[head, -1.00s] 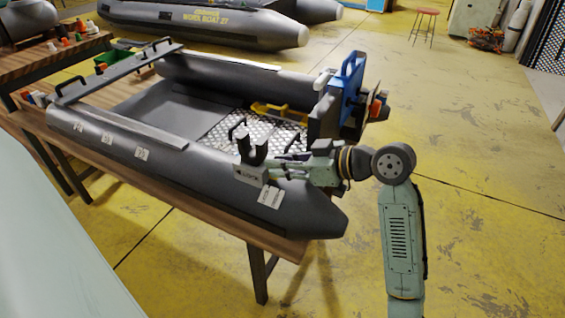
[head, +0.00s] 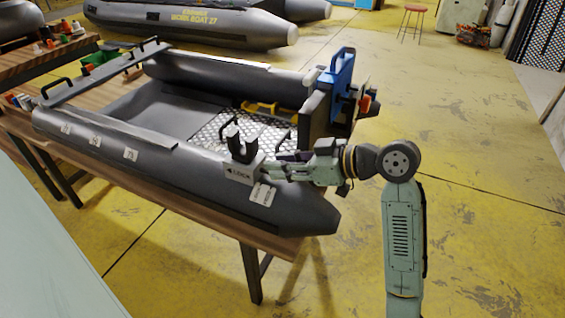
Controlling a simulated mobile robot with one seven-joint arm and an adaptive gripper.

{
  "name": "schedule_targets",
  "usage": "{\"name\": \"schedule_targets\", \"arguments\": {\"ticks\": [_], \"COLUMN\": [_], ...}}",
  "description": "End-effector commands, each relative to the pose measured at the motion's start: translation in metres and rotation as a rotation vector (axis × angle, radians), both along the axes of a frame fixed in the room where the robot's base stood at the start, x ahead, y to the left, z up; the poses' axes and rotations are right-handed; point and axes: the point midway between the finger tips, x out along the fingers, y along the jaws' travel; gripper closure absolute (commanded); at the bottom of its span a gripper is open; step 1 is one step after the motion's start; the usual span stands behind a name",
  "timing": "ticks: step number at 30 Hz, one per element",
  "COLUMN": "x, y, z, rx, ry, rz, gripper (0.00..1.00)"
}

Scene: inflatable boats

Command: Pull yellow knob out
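A grey box marked "LOCK" (head: 241,173) sits on the near tube of a grey inflatable boat (head: 130,145), with a dark U-shaped bracket (head: 243,145) standing on top. My gripper (head: 268,169) reaches in from the right, its fingers pointing left at the right side of the box. The fingertips are at or very close to the box; I cannot tell whether they touch. No yellow knob can be made out on the box; that side is partly covered by the gripper. The fingers are too small to tell whether they are open or shut.
The boat rests on a wooden table (head: 215,222). A yellow part (head: 262,107) lies inside the boat, and a blue panel (head: 340,70) stands at its stern. A bench with bottles (head: 62,40) is at the upper left. The yellow floor at the right is mostly clear.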

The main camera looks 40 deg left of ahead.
Motion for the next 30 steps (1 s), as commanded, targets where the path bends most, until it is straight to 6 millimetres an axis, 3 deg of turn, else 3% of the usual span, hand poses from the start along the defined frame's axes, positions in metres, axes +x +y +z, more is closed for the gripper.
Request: {"name": "schedule_targets", "arguments": {"ticks": [4, 16, 30], "x": [0.000, 0.002, 0.022], "y": [0.000, -0.007, -0.088], "z": [0.000, 0.003, 0.038], "rx": [0.000, 0.001, 0.001], "ry": [0.000, 0.000, 0.000], "rz": [0.000, -0.001, -0.003], "gripper": [0.62, 0.62, 0.62]}}
